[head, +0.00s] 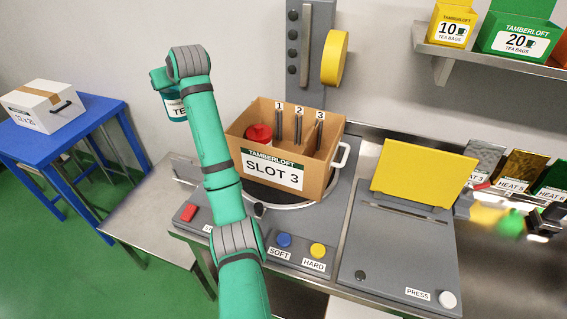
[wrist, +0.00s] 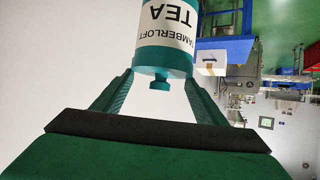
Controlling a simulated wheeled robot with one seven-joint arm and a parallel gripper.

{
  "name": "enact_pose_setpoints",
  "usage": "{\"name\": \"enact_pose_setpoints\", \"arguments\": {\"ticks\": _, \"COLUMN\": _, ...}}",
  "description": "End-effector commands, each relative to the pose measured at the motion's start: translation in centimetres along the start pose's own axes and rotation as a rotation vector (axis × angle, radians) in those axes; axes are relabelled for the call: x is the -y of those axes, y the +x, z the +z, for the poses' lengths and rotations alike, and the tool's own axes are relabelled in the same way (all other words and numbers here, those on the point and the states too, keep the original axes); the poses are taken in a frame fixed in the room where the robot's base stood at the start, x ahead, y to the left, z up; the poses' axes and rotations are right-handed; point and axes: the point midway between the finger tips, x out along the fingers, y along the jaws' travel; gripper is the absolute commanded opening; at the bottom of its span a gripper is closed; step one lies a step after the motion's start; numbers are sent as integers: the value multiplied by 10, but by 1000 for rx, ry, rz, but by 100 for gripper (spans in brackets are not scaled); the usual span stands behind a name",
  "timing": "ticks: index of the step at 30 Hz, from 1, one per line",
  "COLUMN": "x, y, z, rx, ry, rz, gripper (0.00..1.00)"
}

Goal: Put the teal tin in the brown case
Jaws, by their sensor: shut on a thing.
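The teal tin (head: 175,110) with a white TEA label hangs in the air left of the brown case, partly hidden by my arm in the head view. In the wrist view the tin (wrist: 165,40) is between the fingers of my gripper (wrist: 162,78), its knob toward the palm. My gripper is shut on it. The brown case (head: 318,190) stands open on the grey counter, its front marked SLOT 3. Inside are dark dividers under tags 1, 2 and 3. A red tin (head: 259,133) stands in its left part; the case floor is mostly hidden.
A grey column with a yellow paddle (head: 336,58) rises behind the case. A yellow-lidded press (head: 424,178) stands to the right. SOFT and HARD buttons (head: 317,250) are in front. A blue table (head: 80,130) with a white box (head: 45,105) is far left.

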Motion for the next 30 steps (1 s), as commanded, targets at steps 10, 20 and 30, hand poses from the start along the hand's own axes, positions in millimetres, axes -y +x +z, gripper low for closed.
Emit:
{"name": "enact_pose_setpoints", "arguments": {"ticks": 10, "x": -123, "y": -86, "z": -58, "rx": -1, "ry": 28, "rz": 53, "gripper": 31}}
{"name": "enact_pose_setpoints", "arguments": {"ticks": 20, "x": -215, "y": -125, "z": -9, "rx": 2, "ry": 16, "rz": 21, "gripper": 31}}
{"name": "enact_pose_setpoints", "arguments": {"ticks": 30, "x": -278, "y": -184, "z": 84, "rx": -1, "ry": -46, "rz": -90, "gripper": 31}}
